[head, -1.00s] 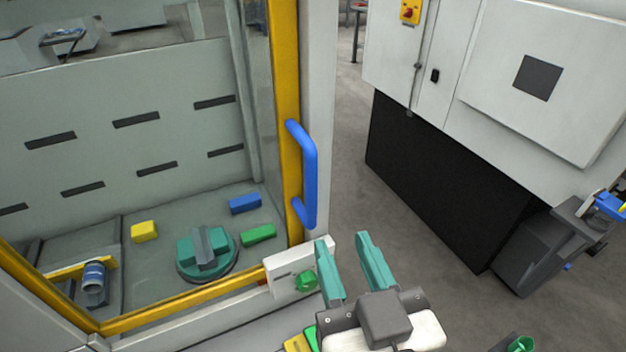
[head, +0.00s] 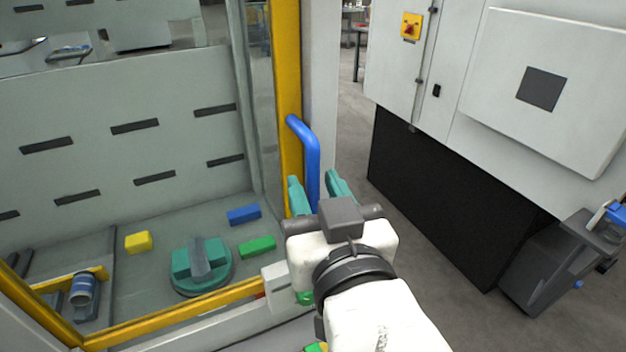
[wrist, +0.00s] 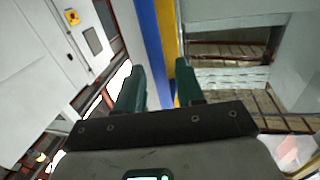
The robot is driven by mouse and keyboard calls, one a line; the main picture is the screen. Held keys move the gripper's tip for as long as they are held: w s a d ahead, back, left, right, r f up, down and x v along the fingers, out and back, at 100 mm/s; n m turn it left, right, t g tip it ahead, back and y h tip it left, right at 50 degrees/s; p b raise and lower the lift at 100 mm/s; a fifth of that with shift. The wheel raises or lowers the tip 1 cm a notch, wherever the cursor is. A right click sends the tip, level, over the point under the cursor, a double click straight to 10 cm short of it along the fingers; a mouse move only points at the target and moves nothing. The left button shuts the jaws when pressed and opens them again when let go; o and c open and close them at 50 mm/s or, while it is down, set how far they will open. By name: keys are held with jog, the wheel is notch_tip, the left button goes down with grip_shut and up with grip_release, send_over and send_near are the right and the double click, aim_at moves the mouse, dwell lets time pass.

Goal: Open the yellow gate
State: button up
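The yellow gate (head: 288,60) is a yellow-framed clear panel at the left of the head view, and it looks closed. Its blue handle (head: 312,160) is an upright bar on the frame's right side; its lower end is hidden behind my gripper. My gripper (head: 314,188) has its green fingers apart, one on each side of the handle's lower part in that view. In the wrist view the blue handle (wrist: 150,45) and yellow frame (wrist: 168,35) run upright between my open fingers (wrist: 160,82). I cannot tell whether the fingers touch the handle.
Behind the gate are a green round fixture (head: 202,265), blue (head: 244,214), green (head: 257,246) and yellow (head: 138,242) blocks, and a cylinder (head: 84,290). A white cabinet (head: 480,80) with a black base stands at right. Grey floor (head: 350,140) lies between.

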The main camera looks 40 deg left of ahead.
jog(key=shift+x, duration=0.8)
jog(key=shift+c, duration=0.2)
grip_shut()
